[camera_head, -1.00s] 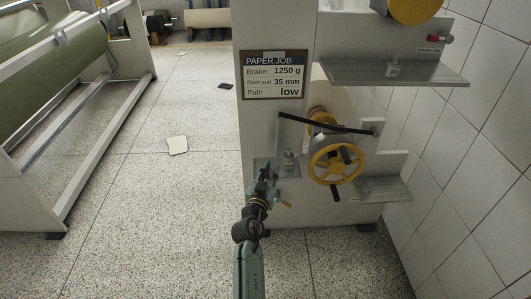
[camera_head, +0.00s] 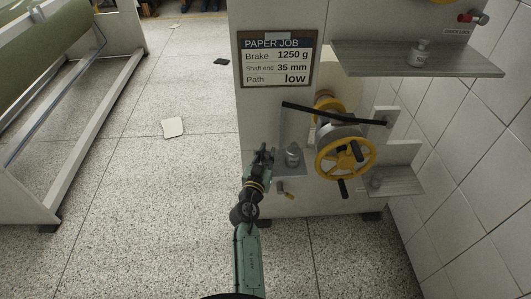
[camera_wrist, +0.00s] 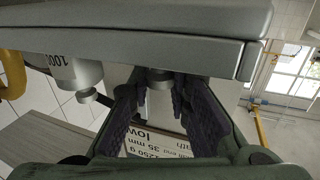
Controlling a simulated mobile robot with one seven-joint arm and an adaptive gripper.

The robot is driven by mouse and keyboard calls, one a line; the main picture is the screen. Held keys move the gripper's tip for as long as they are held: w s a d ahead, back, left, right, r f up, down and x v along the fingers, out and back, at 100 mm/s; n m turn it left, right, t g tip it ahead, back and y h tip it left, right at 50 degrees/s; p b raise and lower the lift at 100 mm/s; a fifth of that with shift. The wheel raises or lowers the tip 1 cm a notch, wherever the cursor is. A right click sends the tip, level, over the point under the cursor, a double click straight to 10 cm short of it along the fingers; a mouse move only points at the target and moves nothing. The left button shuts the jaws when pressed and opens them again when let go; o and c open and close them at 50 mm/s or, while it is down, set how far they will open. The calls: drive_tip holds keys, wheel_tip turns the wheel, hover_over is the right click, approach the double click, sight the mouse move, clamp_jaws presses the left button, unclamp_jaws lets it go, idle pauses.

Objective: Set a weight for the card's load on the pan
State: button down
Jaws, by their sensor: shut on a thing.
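The card (camera_head: 275,59) reads Brake 1250 g, Shaft end 35 mm, Path low. The grey pan (camera_head: 296,172) hangs from the left end of the black lever (camera_head: 335,114). A metal weight (camera_head: 293,156) stands on the pan; in the wrist view this weight (camera_wrist: 74,72) shows a partly hidden mark starting "100". My gripper (camera_head: 263,153) is at the pan's left side, beside that weight. In the wrist view my gripper (camera_wrist: 162,105) is shut on a small metal weight (camera_wrist: 160,78), close against the pan (camera_wrist: 150,52). I cannot tell whether the held weight touches the pan.
The upper shelf (camera_head: 375,58) carries another weight (camera_head: 420,54). The lower right shelf (camera_head: 400,181) carries a weight (camera_head: 376,180). A yellow handwheel (camera_head: 345,158) stands right of the pan. A tiled wall is at the right; open floor lies left.

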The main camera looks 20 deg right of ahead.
drive_tip(key=shift+w+f, duration=0.1)
drive_tip(key=shift+f, duration=0.3)
drive_tip(key=shift+r, duration=0.25)
drive_tip(key=shift+f, duration=0.25)
drive_tip(key=c, duration=1.5)
unclamp_jaws()
drive_tip(key=shift+r, duration=0.1)
drive_tip(key=shift+r, duration=0.15)
drive_tip(key=b+v, duration=0.5)
drive_tip(key=v, duration=0.7)
